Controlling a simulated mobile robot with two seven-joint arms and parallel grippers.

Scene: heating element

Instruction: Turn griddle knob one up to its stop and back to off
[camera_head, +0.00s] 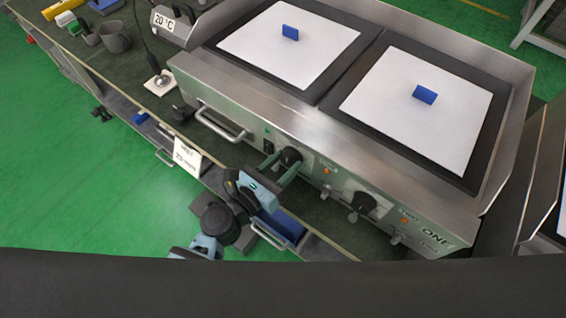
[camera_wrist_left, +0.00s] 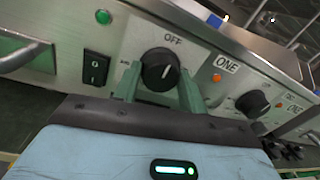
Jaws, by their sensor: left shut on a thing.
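Griddle knob one (camera_wrist_left: 158,72) is a round black knob on the steel front panel, under the printed word OFF and left of a label reading ONE (camera_wrist_left: 227,64). It also shows in the head view (camera_head: 290,156). Its white mark points up and slightly right in the left wrist view, roughly towards OFF; the exact angle is hard to tell. My left gripper (camera_wrist_left: 160,84) has its green fingers on both sides of the knob, shut on it. It also shows in the head view (camera_head: 281,165). My right gripper is not in view.
A second black knob (camera_head: 364,202) sits to the right, with orange lamps (camera_head: 404,220) on the panel. A black switch (camera_wrist_left: 97,68) and a bar handle (camera_head: 221,124) lie left. White sheets with blue blocks (camera_head: 424,94) cover the plates. A sign (camera_head: 187,156) stands in front.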

